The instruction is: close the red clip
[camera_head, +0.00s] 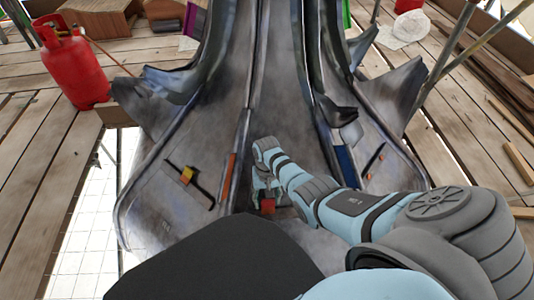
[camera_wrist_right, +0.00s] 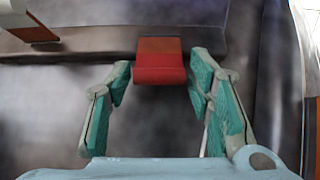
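The red clip (camera_head: 267,205) is a small red block low on the grey metal spire (camera_head: 270,110), under my right gripper (camera_head: 264,188). In the right wrist view the red clip (camera_wrist_right: 160,62) shows a brownish-orange upper face and a brighter red lower face, at the edge of a dark ledge. My right gripper (camera_wrist_right: 160,78) is open, with its teal-padded fingers spread to the left and right of the clip. Nothing is held between them. I cannot tell whether the fingers touch the clip, or whether it is open or closed. My left gripper is not in view.
An orange strip (camera_head: 230,172), a yellow-orange block (camera_head: 187,174) on a black bar and a blue strip (camera_head: 345,165) sit on the spire. A red gas cylinder (camera_head: 72,68) stands at left on wooden planks (camera_head: 30,150). Poles rise at right.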

